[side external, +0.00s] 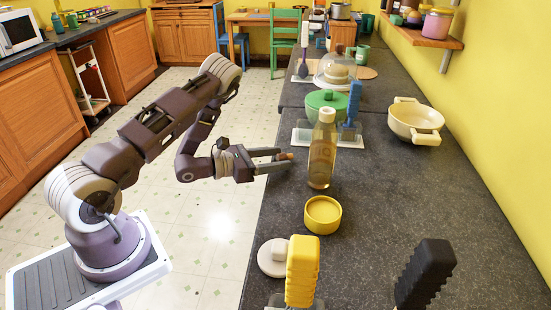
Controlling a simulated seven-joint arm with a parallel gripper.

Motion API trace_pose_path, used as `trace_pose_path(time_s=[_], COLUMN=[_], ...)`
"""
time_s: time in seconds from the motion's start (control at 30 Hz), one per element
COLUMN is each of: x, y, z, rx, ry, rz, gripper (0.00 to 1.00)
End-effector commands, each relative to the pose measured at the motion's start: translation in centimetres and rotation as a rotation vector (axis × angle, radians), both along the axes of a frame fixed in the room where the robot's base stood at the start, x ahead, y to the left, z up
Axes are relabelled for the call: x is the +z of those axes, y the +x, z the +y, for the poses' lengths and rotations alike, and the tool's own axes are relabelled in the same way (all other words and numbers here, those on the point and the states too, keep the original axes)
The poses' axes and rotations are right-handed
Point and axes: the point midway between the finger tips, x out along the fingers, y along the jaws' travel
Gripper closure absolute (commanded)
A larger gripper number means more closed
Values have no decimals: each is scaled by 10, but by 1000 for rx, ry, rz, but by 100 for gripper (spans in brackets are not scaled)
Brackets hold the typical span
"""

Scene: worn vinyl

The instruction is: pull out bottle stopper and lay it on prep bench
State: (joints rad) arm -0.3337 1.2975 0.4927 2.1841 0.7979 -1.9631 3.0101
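A clear bottle (322,155) with amber contents stands upright on the dark prep bench (385,215). A pale stopper or cap (327,115) shows at the top of its neck. My gripper (287,160) is to the left of the bottle, over the bench's left edge, with its fingers pointing right toward the bottle's body. The fingers look spread, with a gap between them and brownish tips. The fingertips are lower in the picture than the stopper and appear apart from the bottle.
A yellow round container (322,214) stands in front of the bottle. Nearer are a yellow ribbed block (302,270) and a black ribbed one (425,273). The bench right of the bottle is clear.

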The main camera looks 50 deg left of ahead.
Motion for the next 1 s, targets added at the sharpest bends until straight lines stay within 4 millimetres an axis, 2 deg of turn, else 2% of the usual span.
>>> trace_pose_path(time_s=[0.27, 0.37, 0.6, 0.7, 0.83, 1.0], x=[5, 21, 79, 93, 101, 100], y=[0, 1, 0, 0, 0, 0], z=[0, 0, 0, 0, 0, 0], rx=[0, 1, 0, 0, 0, 0], ry=[1, 2, 3, 2, 0, 0], rz=[0, -4, -6, -4, -1, 0], gripper=[46, 46, 46, 46, 46, 46])
